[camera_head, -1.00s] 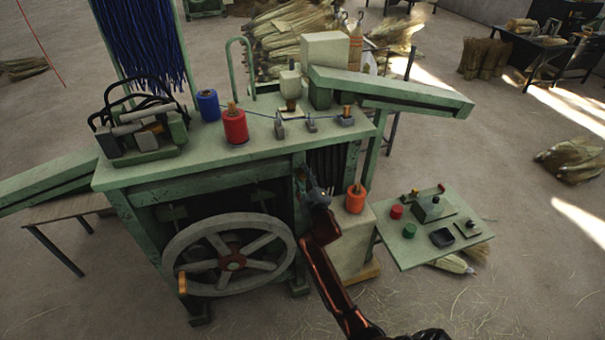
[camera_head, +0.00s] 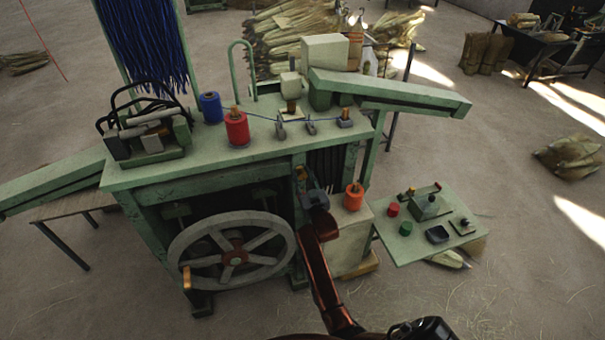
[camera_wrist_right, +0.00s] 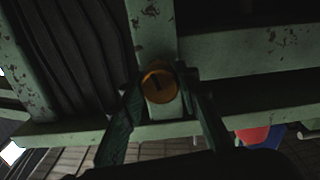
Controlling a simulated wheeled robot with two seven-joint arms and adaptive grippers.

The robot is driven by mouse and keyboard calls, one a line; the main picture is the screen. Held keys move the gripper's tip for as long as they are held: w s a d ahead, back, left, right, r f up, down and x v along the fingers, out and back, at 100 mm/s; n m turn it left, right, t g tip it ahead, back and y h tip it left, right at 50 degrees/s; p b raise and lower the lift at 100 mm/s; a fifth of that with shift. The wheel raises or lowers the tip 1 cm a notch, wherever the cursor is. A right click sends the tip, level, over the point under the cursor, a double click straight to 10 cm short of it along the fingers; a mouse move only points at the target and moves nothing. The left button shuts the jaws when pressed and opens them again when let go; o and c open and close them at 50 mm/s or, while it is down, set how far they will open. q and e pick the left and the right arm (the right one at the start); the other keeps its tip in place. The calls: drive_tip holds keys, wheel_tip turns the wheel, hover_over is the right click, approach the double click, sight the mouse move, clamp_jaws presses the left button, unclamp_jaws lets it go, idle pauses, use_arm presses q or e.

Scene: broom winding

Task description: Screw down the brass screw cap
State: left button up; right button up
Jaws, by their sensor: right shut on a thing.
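The brass screw cap (camera_wrist_right: 158,84) is a round yellow-orange disc with a dark slot, against a green post of the machine, in the middle of the right wrist view. My right gripper (camera_wrist_right: 163,78) has a finger on each side of it and is shut on it. In the head view my right gripper (camera_head: 304,182) is at the machine's front post, right of the big wheel; a small orange-brass spot (camera_head: 301,172) shows at its tip. How far down the cap sits cannot be told. My left gripper is not in view.
The grey spoked wheel (camera_head: 234,254) is left of my right arm. An orange spool (camera_head: 354,197) stands close on its right. A green side table (camera_head: 395,249) with small parts is further right. A red spool (camera_head: 237,128) and a blue spool (camera_head: 211,107) stand on the machine top.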

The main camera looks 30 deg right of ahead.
drive_tip(key=shift+f+m, duration=0.2)
drive_tip(key=shift+m, duration=0.4)
drive_tip(key=o, duration=1.2)
drive_tip(key=shift+c, duration=0.2)
drive_tip(key=shift+r, duration=0.1)
drive_tip(key=v, duration=1.2)
